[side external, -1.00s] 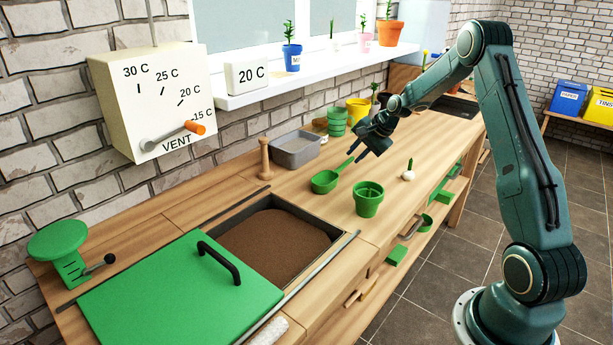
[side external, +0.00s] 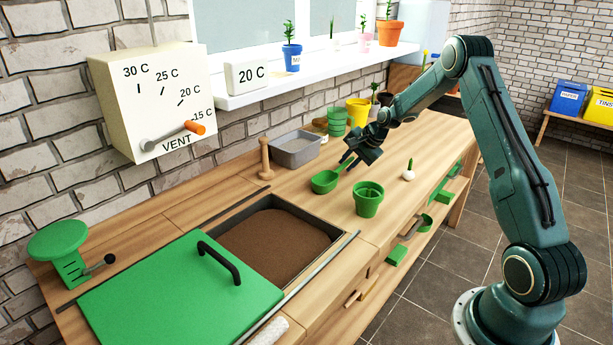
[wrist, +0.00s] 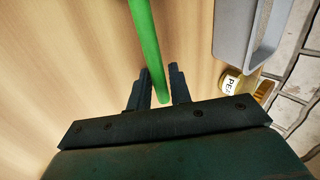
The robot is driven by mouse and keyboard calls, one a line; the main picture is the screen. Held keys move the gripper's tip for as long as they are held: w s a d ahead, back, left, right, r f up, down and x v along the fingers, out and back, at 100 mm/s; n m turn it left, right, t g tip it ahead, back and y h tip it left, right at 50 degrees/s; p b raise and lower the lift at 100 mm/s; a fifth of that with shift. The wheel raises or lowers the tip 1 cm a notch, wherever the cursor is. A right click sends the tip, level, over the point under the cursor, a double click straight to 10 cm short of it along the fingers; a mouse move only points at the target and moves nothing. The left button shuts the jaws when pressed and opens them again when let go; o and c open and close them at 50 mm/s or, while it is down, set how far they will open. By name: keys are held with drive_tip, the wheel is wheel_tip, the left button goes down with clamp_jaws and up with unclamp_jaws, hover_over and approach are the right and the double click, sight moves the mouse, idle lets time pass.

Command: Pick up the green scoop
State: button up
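The green scoop (side external: 325,181) lies on the wooden bench, its bowl to the left and its handle pointing up to the right toward my gripper (side external: 349,160). In the wrist view the scoop's green handle (wrist: 148,45) runs down between the two dark fingers of my gripper (wrist: 160,88). The fingers are apart, with a gap visible on each side of the handle. The bowl is outside the wrist view. I cannot tell the exact height of the fingers above the bench.
A green pot (side external: 368,199) stands in front of the scoop. A grey tray (side external: 294,150) and a wooden dibber (side external: 265,160) are behind it. A bulb with a green shoot (side external: 408,173) lies to the right. A soil bin (side external: 336,238) is sunk in the bench at front left.

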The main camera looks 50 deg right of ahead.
clamp_jaws()
drive_tip(key=shift+r, duration=0.15)
wheel_tip(320, 180, up, 20)
idle(0.6)
idle(0.4)
